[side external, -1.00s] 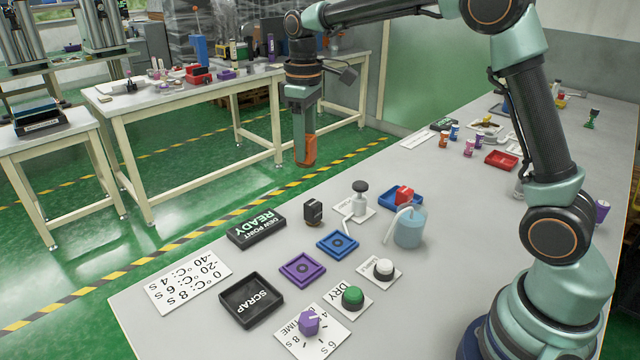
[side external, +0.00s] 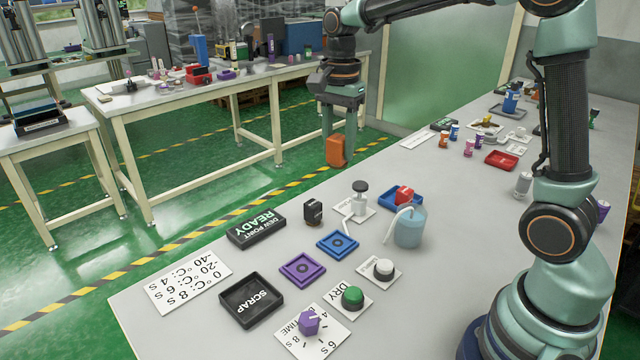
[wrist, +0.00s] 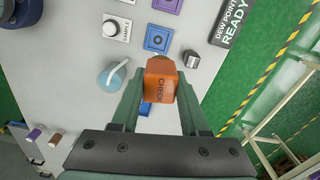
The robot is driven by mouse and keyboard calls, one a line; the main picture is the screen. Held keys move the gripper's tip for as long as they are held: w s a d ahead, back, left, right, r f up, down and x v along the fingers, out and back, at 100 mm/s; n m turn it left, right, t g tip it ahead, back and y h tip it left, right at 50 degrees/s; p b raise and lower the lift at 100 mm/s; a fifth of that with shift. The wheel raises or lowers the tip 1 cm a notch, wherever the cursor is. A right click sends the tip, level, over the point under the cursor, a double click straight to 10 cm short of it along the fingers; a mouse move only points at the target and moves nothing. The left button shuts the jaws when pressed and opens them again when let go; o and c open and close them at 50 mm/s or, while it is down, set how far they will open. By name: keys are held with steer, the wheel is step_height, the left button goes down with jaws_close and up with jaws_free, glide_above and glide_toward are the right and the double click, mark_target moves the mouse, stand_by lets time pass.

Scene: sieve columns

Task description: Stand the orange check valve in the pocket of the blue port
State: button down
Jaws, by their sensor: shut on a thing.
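The orange check valve (side external: 336,151) hangs upright between the fingers of my gripper (side external: 337,135), which is shut on it, high above the table's far side. In the wrist view, my gripper (wrist: 160,100) holds the valve (wrist: 160,78), and lettering shows on its face. The blue port (side external: 338,243) is a square blue pad with a round dark pocket in its middle, flat on the table. It also shows in the wrist view (wrist: 158,39), beyond the valve. The pocket looks empty. The valve is apart from the port.
A purple port (side external: 302,269) lies left of the blue one. A black block (side external: 313,212), a small pump-like part (side external: 360,198), a blue tray (side external: 389,200) with a red piece and a light blue bottle (side external: 409,228) stand near. A black scrap tray (side external: 252,299) lies at front left.

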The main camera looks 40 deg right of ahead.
steer(key=shift+s+d+m, duration=0.15)
steer(key=shift+s+m, duration=0.05)
steer(key=shift+m, duration=0.6)
steer(key=shift+f, duration=0.3)
glide_above(338, 243)
step_height(338, 243, down, 19)
steer(key=shift+f, duration=0.2)
steer(key=shift+f, duration=0.2)
steer(key=shift+c, duration=2.1)
jaws_free()
steer(key=shift+r, duration=0.1)
